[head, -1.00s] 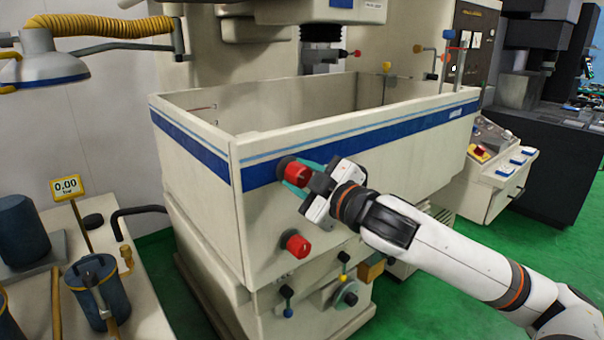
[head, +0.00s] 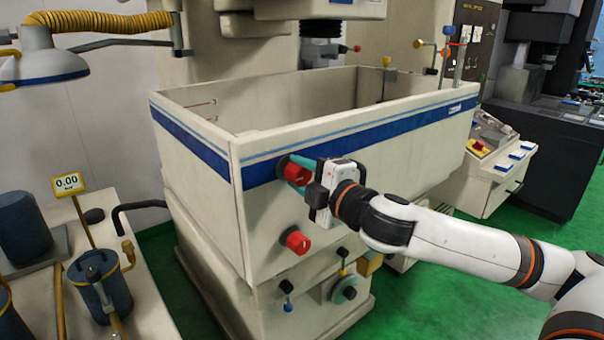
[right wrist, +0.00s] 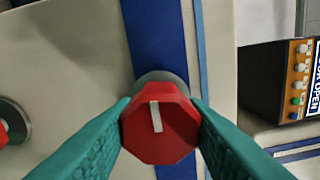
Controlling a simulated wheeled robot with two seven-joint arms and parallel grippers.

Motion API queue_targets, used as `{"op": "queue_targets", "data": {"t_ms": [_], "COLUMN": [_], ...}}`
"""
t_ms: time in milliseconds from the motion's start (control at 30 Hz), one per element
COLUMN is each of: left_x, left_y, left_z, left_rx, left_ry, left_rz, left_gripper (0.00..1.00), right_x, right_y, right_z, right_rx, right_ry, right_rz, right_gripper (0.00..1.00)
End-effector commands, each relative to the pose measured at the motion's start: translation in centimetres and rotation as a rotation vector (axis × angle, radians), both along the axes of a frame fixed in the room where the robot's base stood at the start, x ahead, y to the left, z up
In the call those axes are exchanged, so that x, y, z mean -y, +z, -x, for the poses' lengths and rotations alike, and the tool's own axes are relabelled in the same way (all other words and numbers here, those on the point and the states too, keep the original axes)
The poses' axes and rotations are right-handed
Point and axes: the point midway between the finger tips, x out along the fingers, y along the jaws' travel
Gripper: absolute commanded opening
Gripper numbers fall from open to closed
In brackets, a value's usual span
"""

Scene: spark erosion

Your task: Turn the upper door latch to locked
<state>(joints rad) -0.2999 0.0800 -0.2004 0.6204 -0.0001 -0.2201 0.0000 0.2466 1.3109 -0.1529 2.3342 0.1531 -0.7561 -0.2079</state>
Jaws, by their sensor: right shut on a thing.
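The upper door latch (head: 296,174) is a red knob on the front of the cream tank, over the blue stripe near the left corner. My right gripper (head: 293,168) is shut on it, with teal fingers on either side. In the right wrist view, the latch (right wrist: 160,135) sits between the two fingertips (right wrist: 162,112), and its white mark runs nearly straight up the picture. The lower latch (head: 296,240), a similar red knob, is below it and untouched. It shows partly at the left edge of the wrist view (right wrist: 10,130). My left gripper is out of view.
The tank (head: 390,150) stands open at the top. Below the latches are a small handwheel (head: 344,289) and valves. A bench with canisters (head: 100,280) is at the left. A control panel (head: 490,150) stands at the right. Green floor is clear in front.

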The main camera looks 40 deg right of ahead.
Motion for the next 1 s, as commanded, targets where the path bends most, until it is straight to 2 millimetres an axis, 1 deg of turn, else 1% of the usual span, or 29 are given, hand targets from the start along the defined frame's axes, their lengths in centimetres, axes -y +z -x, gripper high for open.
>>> {"op": "queue_targets", "data": {"t_ms": [467, 500, 567, 600, 1000], "left_x": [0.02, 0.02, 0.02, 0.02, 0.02], "left_y": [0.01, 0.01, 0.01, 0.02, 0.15], "left_z": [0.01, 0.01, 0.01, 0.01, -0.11], "left_rx": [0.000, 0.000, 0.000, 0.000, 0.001], "left_ry": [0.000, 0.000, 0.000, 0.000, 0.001], "left_rz": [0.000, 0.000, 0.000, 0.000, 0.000], "left_gripper": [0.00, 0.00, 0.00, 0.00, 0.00], "right_x": [-0.02, -0.02, -0.02, -0.02, 0.10], "right_y": [-0.08, -0.08, -0.08, -0.07, 0.01], "right_z": [0.00, 0.01, 0.01, 0.00, -0.16], "right_rx": [0.000, -0.001, 0.000, 0.000, 0.000], "right_ry": [0.000, 0.000, 0.000, 0.000, 0.001], "right_rz": [0.015, 0.015, 0.014, 0.014, 0.012], "right_gripper": [0.15, 0.43, 0.52, 0.59, 0.59]}}
